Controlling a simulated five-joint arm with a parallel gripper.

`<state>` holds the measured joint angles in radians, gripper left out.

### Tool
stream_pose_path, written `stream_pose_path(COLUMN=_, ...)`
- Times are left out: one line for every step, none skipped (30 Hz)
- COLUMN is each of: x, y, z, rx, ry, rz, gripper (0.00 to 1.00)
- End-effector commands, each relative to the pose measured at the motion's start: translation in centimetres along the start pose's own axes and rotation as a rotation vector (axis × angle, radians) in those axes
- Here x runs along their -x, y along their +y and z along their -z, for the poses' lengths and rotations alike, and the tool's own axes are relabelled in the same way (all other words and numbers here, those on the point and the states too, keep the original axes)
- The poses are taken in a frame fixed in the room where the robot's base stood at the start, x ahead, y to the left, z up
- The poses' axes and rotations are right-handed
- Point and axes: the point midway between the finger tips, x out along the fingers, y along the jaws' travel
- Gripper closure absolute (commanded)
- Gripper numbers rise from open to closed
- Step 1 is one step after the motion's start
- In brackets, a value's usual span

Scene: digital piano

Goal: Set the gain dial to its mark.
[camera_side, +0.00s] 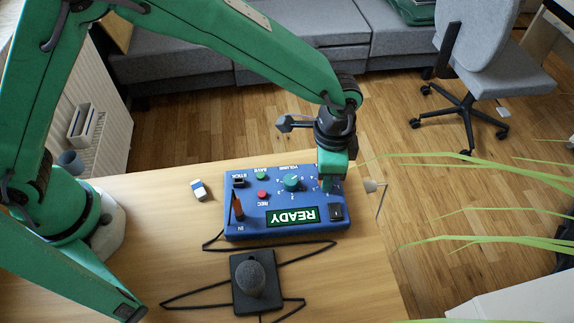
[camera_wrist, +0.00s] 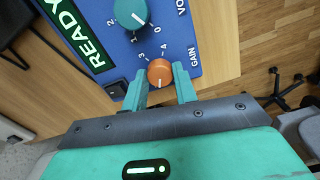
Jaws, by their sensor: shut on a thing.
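The gain dial (camera_wrist: 160,70) is a round orange knob with a white pointer line, beside the GAIN label in the wrist view. Its pointer faces down toward my gripper (camera_wrist: 161,79); the numerals 3 and 4 show above it. My green fingers lie on both sides of the dial and are shut on it. In the side view my gripper (camera_side: 328,186) reaches down onto the right part of the blue panel (camera_side: 250,212) and hides the dial. I cannot make out a target mark by the dial.
The teal volume dial (camera_side: 292,184) is close to the gain dial. The panel also has a READY display (camera_side: 292,215), a black switch (camera_side: 336,212) and red and green buttons.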

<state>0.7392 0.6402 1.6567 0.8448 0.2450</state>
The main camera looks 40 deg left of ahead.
Motion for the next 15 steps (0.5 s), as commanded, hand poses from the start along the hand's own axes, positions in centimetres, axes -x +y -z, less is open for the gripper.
stream_pose_path(x=0.08, y=-0.01, z=0.01, rx=-0.026, ry=0.0, rz=0.0, gripper=0.94)
stream_pose_path(x=0.09, y=-0.01, z=0.01, rx=-0.04, ry=0.0, rz=0.0, gripper=0.94)
stream_pose_path(x=0.09, y=-0.01, z=0.01, rx=-0.058, ry=0.0, rz=0.0, gripper=0.94)
stream_pose_path(x=0.09, y=-0.01, z=0.01, rx=-0.069, ry=0.0, rz=0.0, gripper=0.94)
stream_pose_path(x=0.09, y=-0.01, z=0.01, rx=-0.081, ry=0.0, rz=0.0, gripper=0.94)
stream_pose_path(x=0.09, y=-0.01, z=0.01, rx=-0.092, ry=0.0, rz=0.0, gripper=0.94)
stream_pose_path(x=0.09, y=-0.01, z=0.01, rx=-0.099, ry=0.0, rz=0.0, gripper=0.94)
stream_pose_path(x=0.09, y=-0.01, z=0.01, rx=-0.106, ry=0.0, rz=0.0, gripper=0.94)
stream_pose_path(x=0.09, y=-0.01, z=0.01, rx=-0.113, ry=0.0, rz=0.0, gripper=0.94)
stream_pose_path(x=0.09, y=-0.01, z=0.01, rx=-0.117, ry=0.0, rz=0.0, gripper=0.94)
stream_pose_path(x=0.09, y=-0.01, z=0.01, rx=-0.119, ry=0.0, rz=0.0, gripper=0.94)
stream_pose_path(x=0.1, y=-0.01, z=0.01, rx=-0.122, ry=0.001, rz=0.0, gripper=0.94)
stream_pose_path(x=0.1, y=-0.01, z=0.01, rx=-0.123, ry=0.0, rz=0.0, gripper=0.94)
stream_pose_path(x=0.1, y=-0.01, z=0.01, rx=-0.124, ry=0.0, rz=0.0, gripper=0.94)
stream_pose_path(x=0.1, y=-0.01, z=0.01, rx=-0.125, ry=0.0, rz=0.0, gripper=0.94)
